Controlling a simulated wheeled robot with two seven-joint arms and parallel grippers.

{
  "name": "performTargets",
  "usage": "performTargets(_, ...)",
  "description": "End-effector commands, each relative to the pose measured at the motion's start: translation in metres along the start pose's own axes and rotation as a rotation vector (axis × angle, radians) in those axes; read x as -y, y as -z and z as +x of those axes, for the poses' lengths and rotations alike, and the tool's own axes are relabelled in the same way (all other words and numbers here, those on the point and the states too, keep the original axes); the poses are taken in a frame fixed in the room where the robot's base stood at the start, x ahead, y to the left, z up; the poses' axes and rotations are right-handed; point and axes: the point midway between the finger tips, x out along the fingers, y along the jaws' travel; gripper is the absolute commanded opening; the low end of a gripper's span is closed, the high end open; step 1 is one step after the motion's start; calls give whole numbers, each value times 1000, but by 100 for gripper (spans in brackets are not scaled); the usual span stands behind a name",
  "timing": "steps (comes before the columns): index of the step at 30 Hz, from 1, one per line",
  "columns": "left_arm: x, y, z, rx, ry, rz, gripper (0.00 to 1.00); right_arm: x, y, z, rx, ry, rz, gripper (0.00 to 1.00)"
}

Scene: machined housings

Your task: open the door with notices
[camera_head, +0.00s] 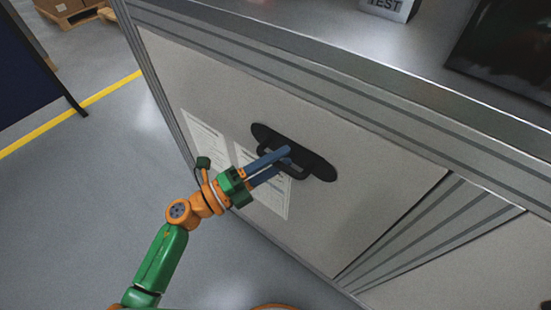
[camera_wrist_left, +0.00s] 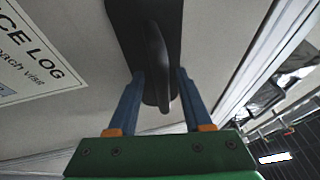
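The door with notices (camera_head: 350,205) is a pale panel in the grey metal cabinet, and it looks closed. Two white printed sheets, the left notice (camera_head: 203,135) and the right notice (camera_head: 272,198), are on it. A black handle (camera_head: 320,170) on a dark rounded backplate is fixed to the door. My left gripper (camera_head: 283,158) reaches the handle from the lower left. In the left wrist view, its two blue fingers (camera_wrist_left: 158,95) stand apart on either side of the handle's grip (camera_wrist_left: 155,55), with small gaps visible. My right gripper is out of view.
The cabinet's top (camera_head: 420,65) carries a box marked TEST (camera_head: 390,8) and a dark panel (camera_head: 505,45). A second door panel (camera_head: 470,275) is at the lower right. The grey floor (camera_head: 80,200) left of the cabinet is clear, with a yellow line (camera_head: 70,115).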

Motion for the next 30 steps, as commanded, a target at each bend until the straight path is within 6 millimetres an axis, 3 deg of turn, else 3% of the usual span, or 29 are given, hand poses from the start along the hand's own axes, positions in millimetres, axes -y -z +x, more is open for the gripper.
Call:
performTargets(3,0,0,0,0,0,0,50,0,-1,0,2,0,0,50)
performTargets(4,0,0,0,0,0,0,44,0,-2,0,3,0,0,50)
performTargets(9,0,0,0,1,1,-1,0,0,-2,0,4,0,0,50)
performTargets(30,0,-1,-1,4,1,0,0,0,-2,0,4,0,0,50)
